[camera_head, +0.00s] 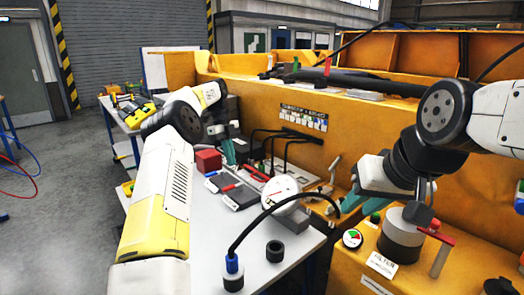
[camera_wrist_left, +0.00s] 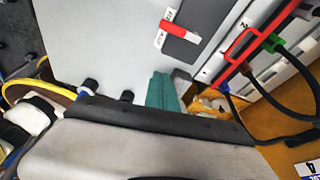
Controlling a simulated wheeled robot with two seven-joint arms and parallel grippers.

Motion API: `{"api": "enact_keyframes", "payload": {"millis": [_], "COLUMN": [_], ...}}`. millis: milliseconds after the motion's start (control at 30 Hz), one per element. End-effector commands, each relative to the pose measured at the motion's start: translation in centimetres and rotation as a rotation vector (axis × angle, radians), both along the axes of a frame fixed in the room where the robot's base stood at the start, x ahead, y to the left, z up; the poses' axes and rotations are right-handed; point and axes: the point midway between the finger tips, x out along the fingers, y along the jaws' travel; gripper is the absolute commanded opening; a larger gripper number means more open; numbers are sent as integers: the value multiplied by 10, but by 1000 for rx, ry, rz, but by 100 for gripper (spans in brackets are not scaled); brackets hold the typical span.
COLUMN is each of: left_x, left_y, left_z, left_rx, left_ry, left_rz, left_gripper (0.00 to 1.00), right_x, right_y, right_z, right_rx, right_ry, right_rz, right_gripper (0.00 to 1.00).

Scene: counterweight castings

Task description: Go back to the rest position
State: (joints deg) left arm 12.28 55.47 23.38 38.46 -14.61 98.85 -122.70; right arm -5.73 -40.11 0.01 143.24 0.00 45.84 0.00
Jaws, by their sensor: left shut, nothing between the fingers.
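My left gripper (camera_head: 229,151) is at the far part of the grey worktable (camera_head: 200,262), right of a red block. Its teal fingers (camera_wrist_left: 165,92) are together and empty in the left wrist view, with the pale table top behind them. My right gripper (camera_head: 364,200) hangs at the right, in front of the orange machine and left of a grey cylinder. Its teal fingers point down and left, and I cannot tell how far apart they are.
The red block (camera_head: 208,161), dark flat pieces with red marks (camera_head: 240,195), a white round part (camera_head: 281,189) and black cylinders (camera_head: 275,251) stand on the table. The orange machine (camera_head: 285,105) fills the back and right. A grey cylinder (camera_head: 400,236) stands on it. Open floor lies left.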

Motion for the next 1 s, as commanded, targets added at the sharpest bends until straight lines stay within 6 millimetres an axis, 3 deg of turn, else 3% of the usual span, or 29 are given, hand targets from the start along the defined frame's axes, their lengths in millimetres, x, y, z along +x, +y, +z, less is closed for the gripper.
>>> {"api": "enact_keyframes", "payload": {"millis": [33,200,367,500,733,1000], "left_x": [-6,-37,-79,-125,-209,-312], "left_y": [-7,-29,-43,-50,-52,-49], "left_z": [21,80,123,150,170,154], "left_rx": [27,112,155,159,91,-100], "left_ry": [-17,-69,-122,-160,-196,-150], "left_rz": [40,270,523,759,1175,1669], "left_gripper": [0,0,0,0,0,0], "right_x": [0,0,0,0,0,0], "right_y": [0,0,0,0,0,0], "right_z": [0,0,0,0,0,0], "right_rx": [0,0,0,0,0,0], "right_ry": [0,0,0,0,0,0], "right_rz": [0,0,0,0,0,0], "right_gripper": [29,29,29,29,29,29]}}
